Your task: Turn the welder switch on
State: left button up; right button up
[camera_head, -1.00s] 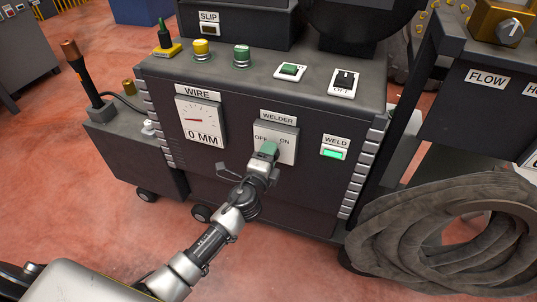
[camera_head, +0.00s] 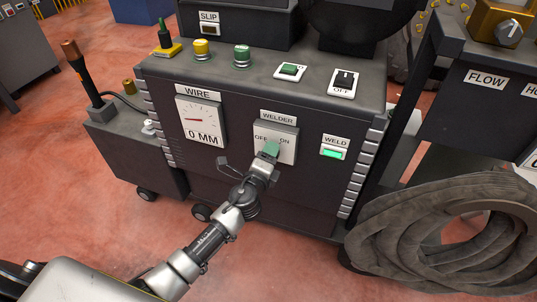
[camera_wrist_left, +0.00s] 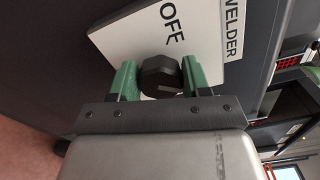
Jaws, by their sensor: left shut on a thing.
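The welder switch plate (camera_head: 289,146) is a white panel marked OFF and ON under a WELDER label on the dark machine's front. In the left wrist view the plate (camera_wrist_left: 150,38) shows the OFF mark, and the dark knob (camera_wrist_left: 160,77) sits between the green fingers of my left gripper (camera_wrist_left: 158,80). The gripper is shut on the knob. In the head view the left gripper (camera_head: 270,150) is at the plate's lower left and hides the knob. The ON mark shows just right of the fingers. My right gripper is not in view.
A lit green WELD indicator (camera_head: 334,154) is right of the plate. A WIRE gauge (camera_head: 200,122) reading 0 MM is left of it. Buttons and a small rotary switch (camera_head: 344,82) sit on the machine's top. A coiled hose (camera_head: 395,235) lies at the right.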

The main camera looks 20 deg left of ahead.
pick_arm(q)
jog(key=o, duration=0.9)
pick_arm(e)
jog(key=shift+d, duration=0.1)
pick_arm(q)
jog(key=s, duration=1.1)
jog(key=shift+a, duration=0.15)
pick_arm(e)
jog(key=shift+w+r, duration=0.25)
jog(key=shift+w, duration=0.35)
pick_arm(q)
jog(key=shift+w, duration=0.1)
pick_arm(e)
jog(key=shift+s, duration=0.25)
